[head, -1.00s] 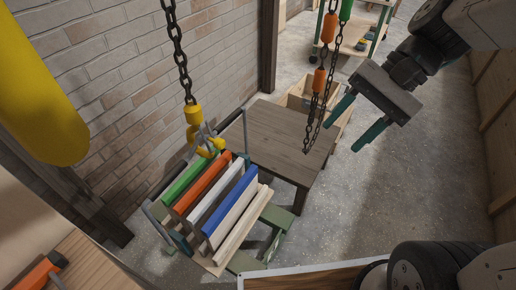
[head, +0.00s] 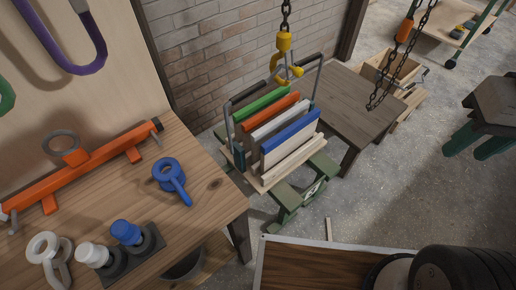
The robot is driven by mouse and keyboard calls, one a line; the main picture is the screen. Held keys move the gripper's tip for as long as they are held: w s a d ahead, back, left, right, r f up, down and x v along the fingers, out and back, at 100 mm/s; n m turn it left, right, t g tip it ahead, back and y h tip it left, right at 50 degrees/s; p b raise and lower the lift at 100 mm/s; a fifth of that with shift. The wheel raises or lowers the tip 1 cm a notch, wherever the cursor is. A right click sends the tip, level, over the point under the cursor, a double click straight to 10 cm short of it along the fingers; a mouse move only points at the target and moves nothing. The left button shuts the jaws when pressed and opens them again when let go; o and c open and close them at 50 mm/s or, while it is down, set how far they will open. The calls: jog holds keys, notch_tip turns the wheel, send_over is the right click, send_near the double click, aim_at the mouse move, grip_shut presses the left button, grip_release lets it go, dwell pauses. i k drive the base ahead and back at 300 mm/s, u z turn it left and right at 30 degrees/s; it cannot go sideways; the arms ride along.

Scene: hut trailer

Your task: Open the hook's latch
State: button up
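A yellow hook (head: 284,66) hangs from a dark chain (head: 286,15) in front of the brick wall. It is right above a carrier of upright coloured boards (head: 275,128) with grey side handles. Grey metal parts show at the hook's mouth; its latch is too small to make out. I cannot tell whether the hook is engaged with the carrier.
A wooden workbench (head: 205,190) at the left holds an orange bar (head: 95,165), a blue eye bolt (head: 171,180) and other fittings. A dark wooden table (head: 340,105) stands behind the carrier. Another chain (head: 413,45) hangs near a wooden crate (head: 388,72).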

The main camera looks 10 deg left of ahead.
aim_at(298, 72)
jog(key=u, duration=0.65)
jog(key=k, duration=0.65)
jog(key=z, duration=0.85)
jog(key=i, duration=0.5)
jog(key=u, duration=0.2)
jog(key=k, duration=0.35)
jog(key=z, duration=0.65)
jog(key=i, duration=1.1)
jog(key=u, duration=0.6)
